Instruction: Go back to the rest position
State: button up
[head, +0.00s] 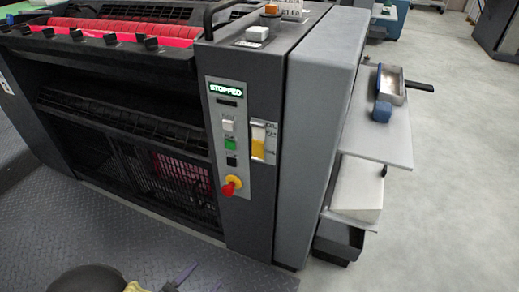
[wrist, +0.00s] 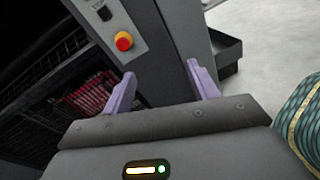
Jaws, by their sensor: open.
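My gripper (wrist: 161,70) is open in the wrist view, with two purple fingers spread apart and nothing between them. It faces the lower front of the dark grey ink unit. The ink unit (head: 322,100) has a control panel with a lit "STOPPED" display (head: 225,89). A red knob on a yellow base (head: 231,187) sits low on the panel. In the wrist view the red knob (wrist: 123,41) is beyond the left finger, apart from it.
A side shelf (head: 375,137) on the right holds a tray (head: 391,82) and a blue block (head: 382,111). A white box (head: 357,190) and a dark bin (head: 338,241) are below. The dark tread-plate floor (head: 130,235) lies in front. Pale floor at right is clear.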

jog(key=w+d+r+m+g+y, duration=0.3)
jog(key=d+r+m+g, duration=0.1)
jog(key=d+m, duration=0.55)
jog(key=w+d+r+m+g+y, duration=0.2)
jog(key=d+r+m+g+y, duration=0.15)
jog(key=d+m, duration=0.6)
jog(key=w+d+r+m+g+y, duration=0.35)
jog(key=d+m, duration=0.45)
jog(key=d, duration=0.3)
notch_tip(320, 180, up, 39)
jog(key=h+p, duration=0.1)
jog(key=p, duration=3.8)
jog(key=shift+s+f+g, duration=0.15)
jog(key=shift+s+g, duration=0.2)
jog(key=shift+g, duration=0.05)
jog(key=shift+a, duration=0.15)
